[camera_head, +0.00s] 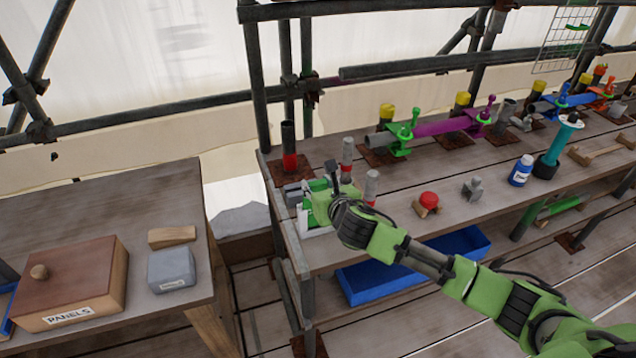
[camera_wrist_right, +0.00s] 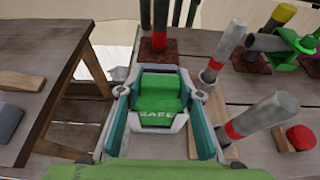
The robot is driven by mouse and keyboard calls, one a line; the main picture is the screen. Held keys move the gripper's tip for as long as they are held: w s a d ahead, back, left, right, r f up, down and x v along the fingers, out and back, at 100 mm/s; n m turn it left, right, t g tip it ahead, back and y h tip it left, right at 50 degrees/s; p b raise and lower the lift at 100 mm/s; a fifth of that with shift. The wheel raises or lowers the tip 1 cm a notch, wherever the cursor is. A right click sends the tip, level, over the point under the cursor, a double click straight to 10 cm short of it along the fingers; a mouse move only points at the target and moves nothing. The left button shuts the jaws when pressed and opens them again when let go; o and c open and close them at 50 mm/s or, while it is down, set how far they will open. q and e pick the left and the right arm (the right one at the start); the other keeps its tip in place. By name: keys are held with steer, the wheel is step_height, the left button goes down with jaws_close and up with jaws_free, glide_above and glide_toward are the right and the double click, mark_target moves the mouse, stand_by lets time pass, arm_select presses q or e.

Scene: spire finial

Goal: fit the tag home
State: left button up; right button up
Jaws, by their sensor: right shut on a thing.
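The green tag (camera_wrist_right: 160,98), lettered "SAFE" as far as I can read, sits between the two fingers of my right gripper (camera_wrist_right: 160,85) in the right wrist view. A pale grey frame-like edge surrounds its lower part; I cannot tell whether that is a holder or part of the tag. In the head view my right gripper (camera_head: 318,205) is low at the left end of the long bench, shut on the tag, which it mostly hides. A green and white piece (camera_head: 304,220) shows beside it. My left gripper is not in view.
Red-banded grey posts (camera_head: 347,160) stand close to the gripper, also in the wrist view (camera_wrist_right: 256,117). A red-capped block (camera_head: 428,203) and a blue-labelled bottle (camera_head: 521,170) stand right. A gap separates this bench from the left table, which holds a "PANELS" box (camera_head: 75,285).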

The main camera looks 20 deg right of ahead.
steer(key=shift+f+b, duration=0.6)
steer(key=shift+f, duration=0.65)
steer(key=o, duration=1.1)
steer(key=shift+o, duration=0.4)
steer(key=o, duration=0.5)
steer(key=shift+f, duration=0.2)
